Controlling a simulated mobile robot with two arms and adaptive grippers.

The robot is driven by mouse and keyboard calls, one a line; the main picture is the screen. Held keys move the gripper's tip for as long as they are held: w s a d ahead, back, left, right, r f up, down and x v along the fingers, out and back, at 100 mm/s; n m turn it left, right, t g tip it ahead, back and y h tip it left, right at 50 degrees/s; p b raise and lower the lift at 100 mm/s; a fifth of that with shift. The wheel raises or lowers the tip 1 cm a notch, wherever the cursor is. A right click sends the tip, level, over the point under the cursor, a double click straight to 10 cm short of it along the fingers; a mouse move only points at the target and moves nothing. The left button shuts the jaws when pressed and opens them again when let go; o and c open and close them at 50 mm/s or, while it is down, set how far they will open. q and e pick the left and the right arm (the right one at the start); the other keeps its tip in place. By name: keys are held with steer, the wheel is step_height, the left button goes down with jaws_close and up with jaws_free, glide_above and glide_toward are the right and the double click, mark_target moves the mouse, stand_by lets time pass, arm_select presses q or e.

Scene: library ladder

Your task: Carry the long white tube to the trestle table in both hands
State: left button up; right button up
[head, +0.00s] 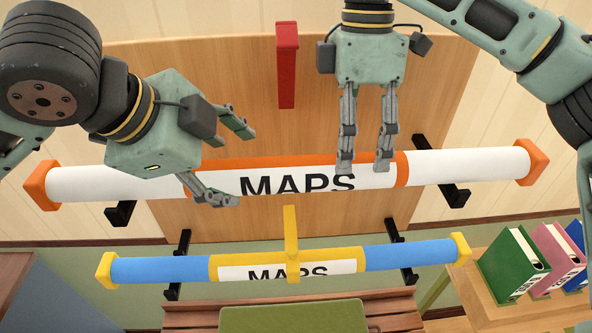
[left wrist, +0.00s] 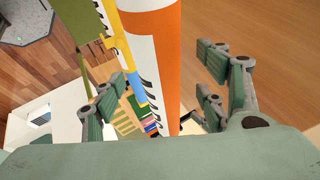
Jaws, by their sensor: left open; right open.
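The long white tube (head: 455,164) has orange end caps and an orange-edged MAPS label. It lies level across two black wall brackets in the head view. In the left wrist view the tube (left wrist: 152,55) runs between and beyond the fingers. My left gripper (head: 232,162) is open at the left part of the label, its fingers apart and no grip visible. My right gripper (head: 366,168) is open, pointing down, its fingertips overlapping the right part of the label in the picture. Whether they touch the tube I cannot tell. I cannot make out the trestle table for certain.
A blue tube (head: 395,256) with yellow caps rests on lower brackets, with a yellow upright bar (head: 290,230) before it. A red bar (head: 287,65) is on the wooden panel above. Binders (head: 500,268) stand on a shelf at right. A green pad (head: 290,317) is below.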

mark_target(244, 176)
arm_select(q)
steer(key=x, duration=0.4)
steer(key=shift+d, duration=0.15)
arm_select(e)
steer(key=f, duration=0.3)
steer(key=shift+s+d+f, duration=0.1)
steer(key=shift+s+f, duration=0.3)
arm_select(q)
steer(key=shift+d+f, duration=0.2)
steer(key=shift+f, duration=0.15)
arm_select(e)
steer(key=shift+s+f, duration=0.25)
steer(key=shift+f, duration=0.25)
arm_select(q)
steer(key=shift+w+f, duration=0.15)
steer(key=shift+w, duration=0.1)
arm_select(e)
steer(key=shift+w+f, duration=0.15)
arm_select(q)
steer(key=shift+c, duration=0.3)
arm_select(e)
steer(key=shift+c, duration=0.3)
